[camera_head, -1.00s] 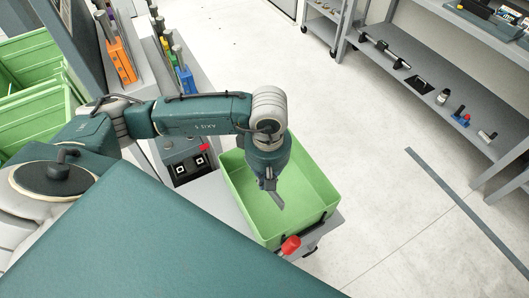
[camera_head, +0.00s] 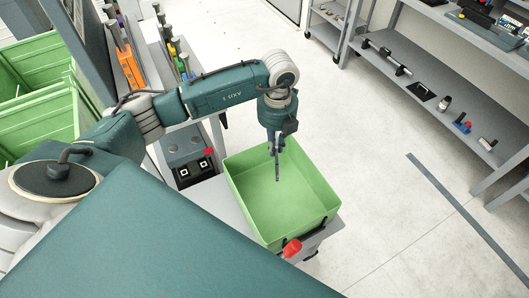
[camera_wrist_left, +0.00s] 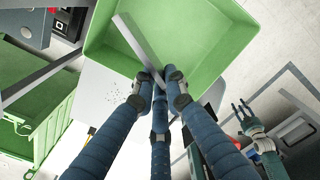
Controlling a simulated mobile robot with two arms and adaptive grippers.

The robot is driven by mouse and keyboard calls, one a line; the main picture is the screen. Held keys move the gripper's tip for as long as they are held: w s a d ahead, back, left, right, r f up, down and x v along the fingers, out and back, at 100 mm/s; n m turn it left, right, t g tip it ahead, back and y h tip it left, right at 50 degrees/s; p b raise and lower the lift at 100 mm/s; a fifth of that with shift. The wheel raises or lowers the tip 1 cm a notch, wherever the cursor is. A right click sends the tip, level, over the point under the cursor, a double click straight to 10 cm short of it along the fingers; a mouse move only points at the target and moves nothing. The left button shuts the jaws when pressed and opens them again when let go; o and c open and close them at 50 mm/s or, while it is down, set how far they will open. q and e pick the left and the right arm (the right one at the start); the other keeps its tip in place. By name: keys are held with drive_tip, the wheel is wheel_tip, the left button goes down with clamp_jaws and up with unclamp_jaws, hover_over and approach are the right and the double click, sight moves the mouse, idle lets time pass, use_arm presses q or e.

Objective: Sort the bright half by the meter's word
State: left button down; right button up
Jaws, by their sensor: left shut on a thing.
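My left gripper (camera_head: 276,146) is over the back part of a light green open bin (camera_head: 315,215). It is shut on a thin grey metal strip (camera_head: 277,172), which hangs down from the fingertips over the bin. In the left wrist view the fingers (camera_wrist_left: 160,82) close on one end of the strip (camera_wrist_left: 137,42), and its other part reaches out across the bin (camera_wrist_left: 205,35). The bin floor that shows looks empty. My right gripper (camera_wrist_left: 243,114) shows only at the right of the left wrist view, with its fingers spread and nothing between them.
A dark device (camera_head: 188,164) with two black-and-white squares and a red part stands left of the bin. A red knob (camera_head: 291,248) is at the bin's front edge. Larger green crates (camera_head: 40,110) are at the left. Shelves (camera_head: 440,85) with small items stand at the right.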

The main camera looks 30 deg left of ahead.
use_arm(q)
drive_tip(key=shift+w+a+n, duration=0.1)
drive_tip(key=shift+w+n, duration=0.15)
drive_tip(key=shift+n, duration=0.35)
drive_tip(key=shift+f, duration=0.3)
wheel_tip(320, 180, down, 5)
drive_tip(key=b, duration=0.4)
drive_tip(key=shift+f, duration=0.15)
drive_tip(key=c, duration=1.7)
unclamp_jaws()
drive_tip(key=shift+s, duration=0.1)
wheel_tip(320, 180, up, 12)
drive_tip(key=shift+r, duration=0.1)
